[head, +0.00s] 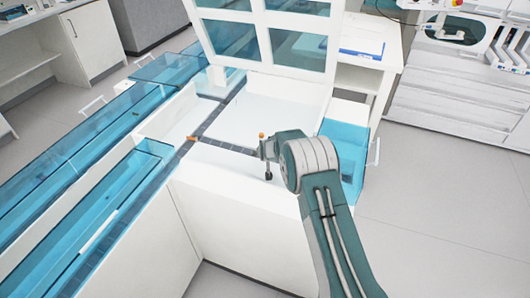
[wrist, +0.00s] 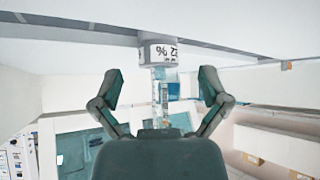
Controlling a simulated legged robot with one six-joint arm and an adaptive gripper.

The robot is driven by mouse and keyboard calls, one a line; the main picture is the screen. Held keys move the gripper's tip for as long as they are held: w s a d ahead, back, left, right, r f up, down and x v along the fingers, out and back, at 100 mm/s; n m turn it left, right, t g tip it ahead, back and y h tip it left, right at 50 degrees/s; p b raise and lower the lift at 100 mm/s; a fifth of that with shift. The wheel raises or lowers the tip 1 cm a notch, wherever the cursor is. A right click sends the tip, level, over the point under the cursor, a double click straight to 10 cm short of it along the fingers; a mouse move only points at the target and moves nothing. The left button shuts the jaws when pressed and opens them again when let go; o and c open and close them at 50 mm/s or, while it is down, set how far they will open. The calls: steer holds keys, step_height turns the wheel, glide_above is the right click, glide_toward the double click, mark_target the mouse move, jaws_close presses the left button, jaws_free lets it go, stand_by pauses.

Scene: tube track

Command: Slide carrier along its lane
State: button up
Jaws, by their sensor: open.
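The carrier (wrist: 158,53) is a grey puck with a white printed label, at the top centre of the wrist view, which looks upside down. A clear tube (wrist: 160,88) with a label stands in it. My gripper (wrist: 160,84) is open, with one finger on each side of the tube and visible gaps to both. In the head view my gripper (head: 267,160) is at the white track unit, beside an orange-capped tube (head: 261,136). My wrist hides part of it there. The dark lane (head: 228,146) runs across the white unit.
A small orange piece (head: 191,138) sits farther left by the lane junction. Blue clear covers (head: 95,150) line the left track. A raised windowed lid (head: 265,35) stands behind the unit. A blue box (head: 345,150) is right of the unit. Open grey floor (head: 440,210) lies to the right.

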steer(key=v, duration=0.8)
steer(key=shift+s+r, duration=0.25)
steer(key=shift+s, duration=0.1)
steer(key=shift+r, duration=0.1)
steer(key=s+d+r+m+g+h, duration=0.1)
steer(key=s+d+r, duration=0.5)
steer(key=r, duration=0.5)
steer(key=s+d+r, duration=0.3)
steer(key=s+r, duration=0.6)
steer(key=r, duration=0.2)
steer(key=s+d+r, duration=0.1)
steer(key=s+d, duration=0.1)
steer(key=s, duration=0.8)
steer(key=s+d+r+m+g, duration=0.1)
steer(key=s+d+r, duration=0.1)
steer(key=s, duration=0.7)
steer(key=s+d+r+g+h, duration=0.1)
steer(key=s+d+r, duration=0.1)
steer(key=s, duration=0.8)
steer(key=shift+s+d+m, duration=0.35)
steer(key=shift+d+m, duration=0.05)
steer(key=shift+d, duration=0.25)
steer(key=shift+r, duration=0.1)
